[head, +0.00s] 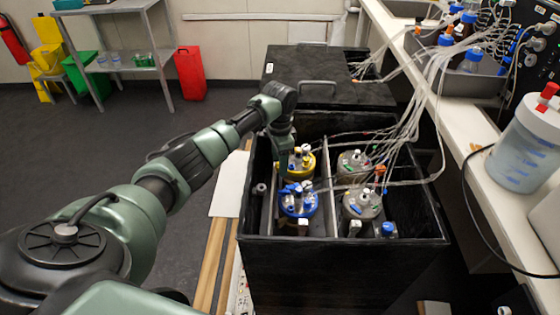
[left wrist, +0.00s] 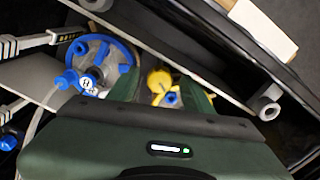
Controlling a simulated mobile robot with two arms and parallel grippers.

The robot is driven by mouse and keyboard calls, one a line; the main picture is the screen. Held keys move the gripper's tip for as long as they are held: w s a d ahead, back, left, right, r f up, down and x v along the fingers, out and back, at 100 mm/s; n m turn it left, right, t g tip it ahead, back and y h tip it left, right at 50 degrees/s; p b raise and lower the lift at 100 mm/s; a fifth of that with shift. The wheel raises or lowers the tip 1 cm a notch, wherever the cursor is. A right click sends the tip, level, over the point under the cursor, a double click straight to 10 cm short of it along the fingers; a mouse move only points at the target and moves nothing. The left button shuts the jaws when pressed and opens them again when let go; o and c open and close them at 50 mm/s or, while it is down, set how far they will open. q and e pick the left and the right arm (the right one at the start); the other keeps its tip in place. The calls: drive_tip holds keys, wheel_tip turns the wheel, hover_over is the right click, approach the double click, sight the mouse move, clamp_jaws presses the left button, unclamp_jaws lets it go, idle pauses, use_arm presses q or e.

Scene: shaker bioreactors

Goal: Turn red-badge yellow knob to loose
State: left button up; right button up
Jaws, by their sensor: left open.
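A yellow-ringed vessel (head: 308,168) stands in the far left compartment of the black box. In the left wrist view a yellow knob (left wrist: 158,78) with a small blue fitting shows between the green fingers of my left gripper (left wrist: 165,92). The fingers are apart, one on each side of it; I cannot tell whether they touch it. In the head view my left gripper (head: 284,172) points down at the vessel's left side and partly hides it. No red badge can be made out clearly. My right gripper is out of view.
A blue-ringed vessel (head: 298,203) stands just nearer, also seen in the left wrist view (left wrist: 103,57). Two pale-topped vessels (head: 354,163) (head: 362,204) stand right of the divider. Thin tubes (head: 405,130) run to the right bench. The black box wall (head: 340,240) encloses everything.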

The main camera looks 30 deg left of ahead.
use_arm(q)
clamp_jaws()
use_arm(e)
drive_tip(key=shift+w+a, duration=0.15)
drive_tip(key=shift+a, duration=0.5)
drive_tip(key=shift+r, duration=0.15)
